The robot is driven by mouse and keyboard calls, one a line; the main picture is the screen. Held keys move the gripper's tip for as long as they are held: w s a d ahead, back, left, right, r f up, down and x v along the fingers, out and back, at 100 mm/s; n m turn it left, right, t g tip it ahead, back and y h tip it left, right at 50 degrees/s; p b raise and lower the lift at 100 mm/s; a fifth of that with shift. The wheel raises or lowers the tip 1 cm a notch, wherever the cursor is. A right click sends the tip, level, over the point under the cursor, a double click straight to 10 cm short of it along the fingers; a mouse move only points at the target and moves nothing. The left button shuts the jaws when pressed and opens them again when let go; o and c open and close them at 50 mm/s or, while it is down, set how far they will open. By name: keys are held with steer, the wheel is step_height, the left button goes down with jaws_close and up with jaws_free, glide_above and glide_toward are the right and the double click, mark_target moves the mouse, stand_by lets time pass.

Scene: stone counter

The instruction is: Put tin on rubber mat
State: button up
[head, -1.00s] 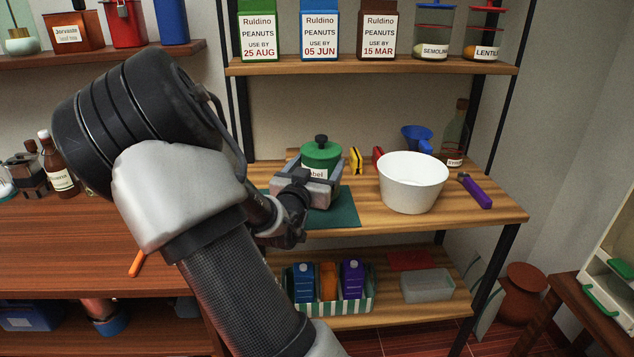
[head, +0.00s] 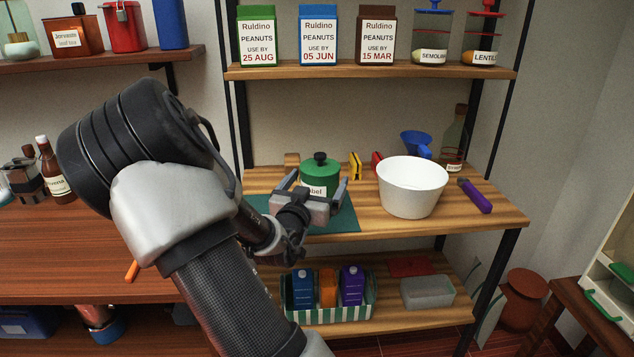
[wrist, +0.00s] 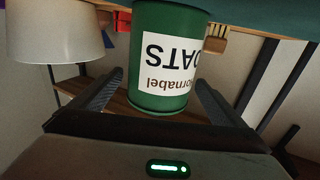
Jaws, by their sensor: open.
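The green tin (head: 321,176) with a black knob and a white label stands upright at the back part of the teal rubber mat (head: 340,222). In the wrist view the tin (wrist: 148,98) appears upside down, with its base against the teal mat (wrist: 265,18). My gripper (head: 312,190) is open in front of the tin, with one finger to each side of it. In the wrist view both fingers of my gripper (wrist: 160,90) spread apart beside the tin, not clamped on it. My gripper hides the lower front of the tin and part of the mat.
A white bowl (head: 411,188) stands right of the mat, with a purple-handled tool (head: 476,196) beyond it. A yellow item (head: 355,166), a red item (head: 376,162), a blue funnel (head: 416,142) and a bottle (head: 454,140) stand behind. An upper shelf (head: 370,71) hangs above.

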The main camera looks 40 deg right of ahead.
steer(key=p+v, duration=0.2)
steer(key=v, duration=0.9)
steer(key=w+a+f+y, duration=0.3)
steer(key=a+f+y, duration=0.1)
steer(key=a+y, duration=0.5)
steer(key=s+a+r+n+y, duration=0.2)
steer(key=a+r+n+y, duration=0.25)
steer(key=a, duration=0.55)
steer(key=s+a+r+n+g, duration=0.1)
steer(key=s+r+n+g, duration=0.1)
steer(key=s, duration=0.7)
steer(key=s+a+r+n+g+y, duration=0.1)
steer(key=s+a+r+n+g, duration=0.1)
steer(key=s, duration=0.8)
step_height(320, 180, up, 3)
steer(key=shift+s+a+r+n+g, duration=0.15)
steer(key=shift+s+a+n+g, duration=0.3)
steer(key=shift+n, duration=0.7)
steer(key=shift+w+d, duration=0.15)
